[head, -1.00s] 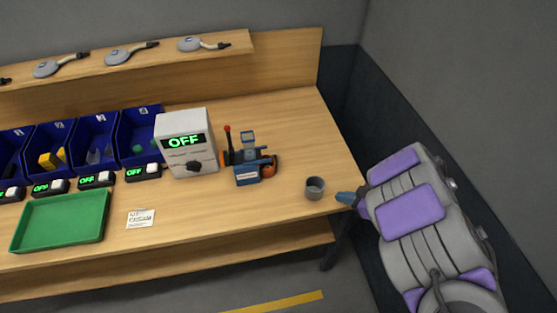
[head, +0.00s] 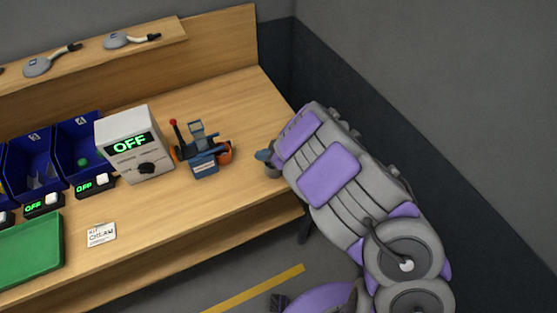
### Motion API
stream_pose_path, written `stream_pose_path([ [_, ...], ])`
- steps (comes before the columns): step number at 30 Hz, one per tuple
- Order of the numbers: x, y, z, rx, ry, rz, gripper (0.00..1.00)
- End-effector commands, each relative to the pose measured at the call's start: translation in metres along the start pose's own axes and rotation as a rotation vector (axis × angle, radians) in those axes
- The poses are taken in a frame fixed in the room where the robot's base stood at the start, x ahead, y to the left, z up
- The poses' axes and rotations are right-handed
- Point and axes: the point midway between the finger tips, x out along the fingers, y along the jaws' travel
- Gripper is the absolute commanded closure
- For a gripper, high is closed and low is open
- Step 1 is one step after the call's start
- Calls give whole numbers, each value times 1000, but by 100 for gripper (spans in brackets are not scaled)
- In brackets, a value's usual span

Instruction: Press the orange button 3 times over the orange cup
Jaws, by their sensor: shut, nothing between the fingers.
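A blue device (head: 205,167) stands to the left of the cup. It has a red-tipped lever (head: 174,124) and a round orange part (head: 224,152) on its right side. I cannot tell whether that orange part is a button.
A white box (head: 133,146) reading OFF stands left of the device. Blue bins (head: 78,150), small OFF displays (head: 95,186), a green tray (head: 40,250) and a card (head: 101,234) lie further left. A raised shelf (head: 150,43) runs behind. The bench's front middle is clear.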

Motion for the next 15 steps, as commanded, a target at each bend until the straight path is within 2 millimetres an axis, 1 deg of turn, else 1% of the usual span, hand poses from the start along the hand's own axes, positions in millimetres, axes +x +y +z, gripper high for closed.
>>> stream_pose_path([
  [1, 10, -1, -6, -3, 4, -5, 100],
  [3, 21, -1, -15, -4, 6, -5, 100],
  [15, 84, 0, -58, -3, 4, -2, 100],
])
